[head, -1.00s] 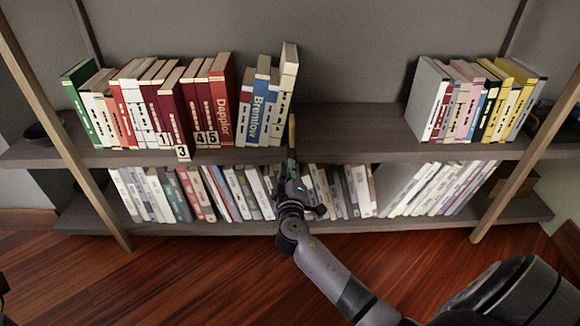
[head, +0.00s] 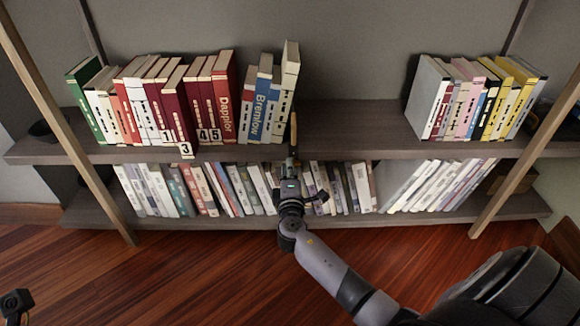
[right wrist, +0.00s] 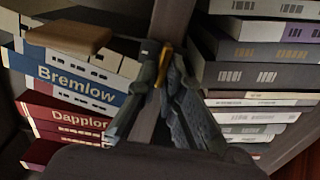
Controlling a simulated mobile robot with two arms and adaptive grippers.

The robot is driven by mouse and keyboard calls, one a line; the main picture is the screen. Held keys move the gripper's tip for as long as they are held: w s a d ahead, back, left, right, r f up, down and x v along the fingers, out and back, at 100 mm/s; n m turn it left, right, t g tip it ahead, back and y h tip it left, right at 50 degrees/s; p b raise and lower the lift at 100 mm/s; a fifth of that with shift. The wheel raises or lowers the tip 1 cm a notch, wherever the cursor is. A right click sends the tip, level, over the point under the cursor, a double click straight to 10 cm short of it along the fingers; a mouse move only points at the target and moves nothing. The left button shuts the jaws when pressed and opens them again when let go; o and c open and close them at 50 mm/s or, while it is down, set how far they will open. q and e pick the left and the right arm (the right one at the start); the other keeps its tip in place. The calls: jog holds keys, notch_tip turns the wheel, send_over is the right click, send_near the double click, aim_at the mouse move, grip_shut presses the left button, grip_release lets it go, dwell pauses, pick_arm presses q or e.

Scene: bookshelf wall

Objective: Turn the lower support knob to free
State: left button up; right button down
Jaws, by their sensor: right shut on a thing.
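My right gripper (head: 292,157) reaches up to the front edge of the upper shelf, just right of the left book row. In the right wrist view its fingers (right wrist: 163,72) are closed around a small gold-yellow piece (right wrist: 166,58) at the shelf edge, which looks like the knob. The fingers hide most of it, so its turn position cannot be told. A tan wooden slab (head: 293,134) stands just above the gripper; it also shows in the right wrist view (right wrist: 70,38). A dark part at the bottom left (head: 16,302) may be my left gripper; its fingers are not clear.
Books, among them the blue Bremlow (head: 259,108) and red Dapplor (head: 223,102), stand close left of the gripper on the upper shelf (head: 350,143). Lower-shelf books (head: 345,185) are close behind it. The upper shelf is bare between its two book rows.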

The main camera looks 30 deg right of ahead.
jog(key=shift+w+d+r, duration=0.1)
jog(key=shift+d+r, duration=0.05)
jog(key=shift+r, duration=0.1)
jog(key=c, duration=1.7)
grip_release()
jog(key=shift+f, duration=0.15)
jog(key=shift+f, duration=0.1)
jog(key=v, duration=1.2)
